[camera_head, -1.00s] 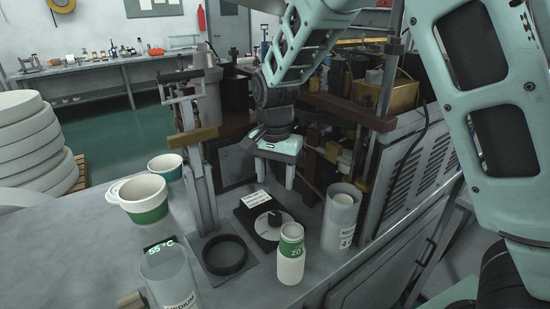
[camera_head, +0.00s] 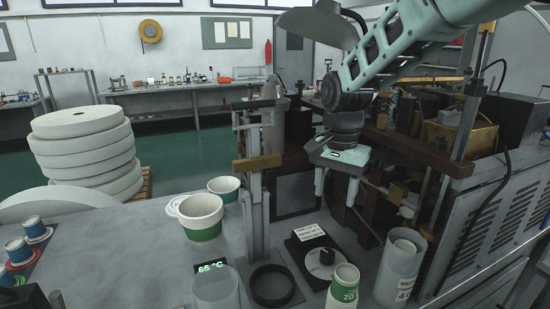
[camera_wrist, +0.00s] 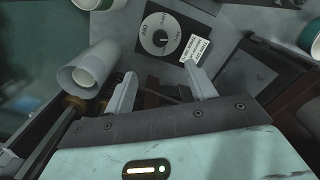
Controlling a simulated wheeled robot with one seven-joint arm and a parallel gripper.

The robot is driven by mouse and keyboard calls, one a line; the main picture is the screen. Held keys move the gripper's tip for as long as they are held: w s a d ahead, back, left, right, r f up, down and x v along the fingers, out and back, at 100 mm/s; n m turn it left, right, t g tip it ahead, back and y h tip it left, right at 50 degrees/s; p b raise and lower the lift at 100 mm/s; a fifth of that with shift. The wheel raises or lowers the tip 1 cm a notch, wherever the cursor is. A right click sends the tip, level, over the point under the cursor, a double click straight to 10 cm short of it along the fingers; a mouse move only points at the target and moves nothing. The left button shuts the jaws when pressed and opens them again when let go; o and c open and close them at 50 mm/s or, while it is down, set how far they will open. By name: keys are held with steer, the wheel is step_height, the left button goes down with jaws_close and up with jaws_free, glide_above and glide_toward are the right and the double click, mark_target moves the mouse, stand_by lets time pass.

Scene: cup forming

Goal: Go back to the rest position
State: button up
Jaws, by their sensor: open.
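My gripper (camera_head: 337,186) is open and empty. It hangs in the air above the grey worktop, behind the black dial plate (camera_head: 318,259) and in front of the forming machine. In the wrist view my gripper (camera_wrist: 163,86) shows two pale fingers spread apart, with nothing between them. The dial plate (camera_wrist: 177,33) lies beyond the fingertips there. The rest position itself is not marked in any view.
Green-white tubs (camera_head: 201,219) stand left of the upright metal post (camera_head: 253,205). The forming machine (camera_head: 480,220) is at right.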

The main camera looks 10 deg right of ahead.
steer(key=s+a+f+n, duration=0.1)
steer(key=s+a+n, duration=0.1)
steer(key=s+n, duration=0.3)
steer(key=s+a+f+n+b, duration=0.1)
steer(key=s+n, duration=0.5)
steer(key=s, duration=0.7)
steer(key=s+a+f+n, duration=0.3)
steer(key=s+a+n, duration=0.1)
steer(key=s, duration=0.5)
steer(key=shift+s+n+y, duration=0.3)
steer(key=shift+s+n, duration=0.1)
steer(key=shift+n, duration=0.4)
